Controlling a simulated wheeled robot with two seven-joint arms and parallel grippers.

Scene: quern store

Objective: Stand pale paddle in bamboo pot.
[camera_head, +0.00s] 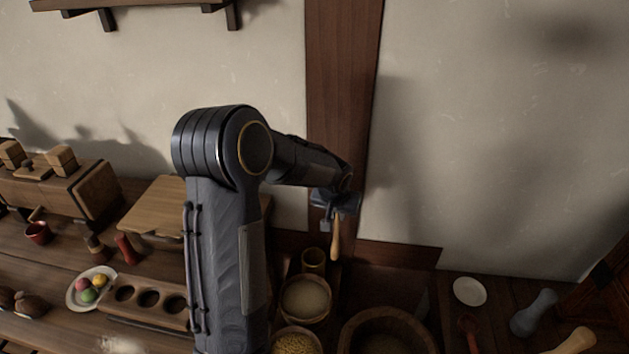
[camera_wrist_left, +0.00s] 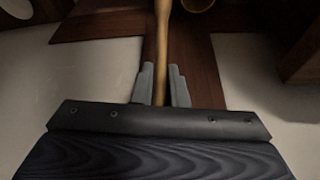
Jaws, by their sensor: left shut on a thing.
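The pale paddle (camera_head: 336,238) hangs from my left gripper (camera_head: 331,205), roughly upright in the head view. My left gripper is shut on the paddle's wooden shaft, which also shows between the fingers in the left wrist view (camera_wrist_left: 161,55). A curved yellowish rim at the top of the left wrist view may be the pot. My right gripper is not in view.
A round container of grain (camera_head: 305,300) stands in front of the pot, with a large wooden bowl (camera_head: 347,345) to the right. A holed wooden block (camera_head: 146,303) and a plate of coloured balls (camera_head: 75,300) are at left. A white saucer (camera_head: 469,291) is at right.

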